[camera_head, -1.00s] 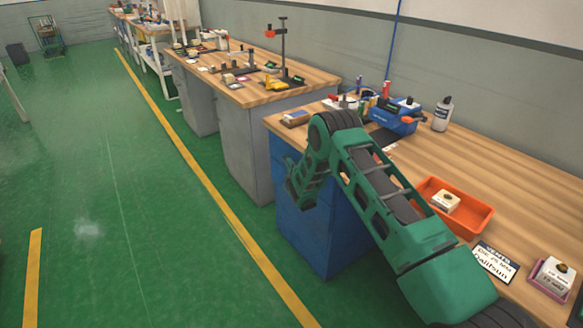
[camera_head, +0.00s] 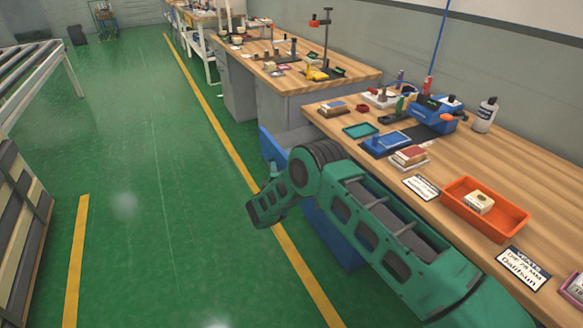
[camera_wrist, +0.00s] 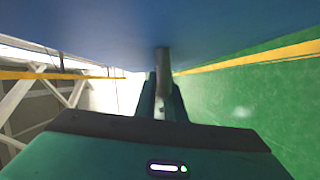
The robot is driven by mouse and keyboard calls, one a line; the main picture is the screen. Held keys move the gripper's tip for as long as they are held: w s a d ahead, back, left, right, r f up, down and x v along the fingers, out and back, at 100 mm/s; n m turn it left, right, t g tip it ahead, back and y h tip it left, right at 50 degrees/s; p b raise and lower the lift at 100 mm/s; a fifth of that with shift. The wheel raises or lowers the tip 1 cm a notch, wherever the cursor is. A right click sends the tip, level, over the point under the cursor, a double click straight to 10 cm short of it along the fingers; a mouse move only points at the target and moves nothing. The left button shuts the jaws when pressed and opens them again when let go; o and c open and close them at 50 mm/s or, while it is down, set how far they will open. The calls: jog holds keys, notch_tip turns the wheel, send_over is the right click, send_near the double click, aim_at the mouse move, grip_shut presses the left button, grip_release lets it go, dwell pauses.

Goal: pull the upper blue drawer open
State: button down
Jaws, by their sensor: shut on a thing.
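The upper blue drawer (camera_head: 268,146) stands out from its cabinet in the head view, with part of its grey inside showing behind the blue front. My arm hides the rest of it. In the wrist view the blue drawer front (camera_wrist: 90,28) fills the top of the picture, and a grey bar handle (camera_wrist: 162,60) sticks out from it. My gripper (camera_wrist: 163,84) is shut on this handle, one finger on each side. The blue cabinet (camera_head: 337,243) shows below my arm.
The wooden workbench (camera_head: 410,160) holds an orange bin (camera_head: 487,222), a blue vise (camera_head: 437,115) and small parts. The green floor (camera_head: 150,190) left of the drawer is clear. A roller conveyor (camera_head: 30,75) and a slatted rack (camera_head: 18,215) stand at the left edge.

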jog(key=s+a, duration=0.3)
jog(key=a, duration=0.3)
jog(key=shift+s+f, duration=0.15)
jog(key=shift+s, duration=0.2)
jog(key=shift+a, duration=0.1)
jog(key=c, duration=1.8)
grip_release()
jog(key=shift+c, duration=0.2)
jog(key=s+d, duration=0.1)
jog(key=s, duration=0.9)
jog(key=shift+s+d+r, duration=0.2)
jog(key=shift+r, duration=0.25)
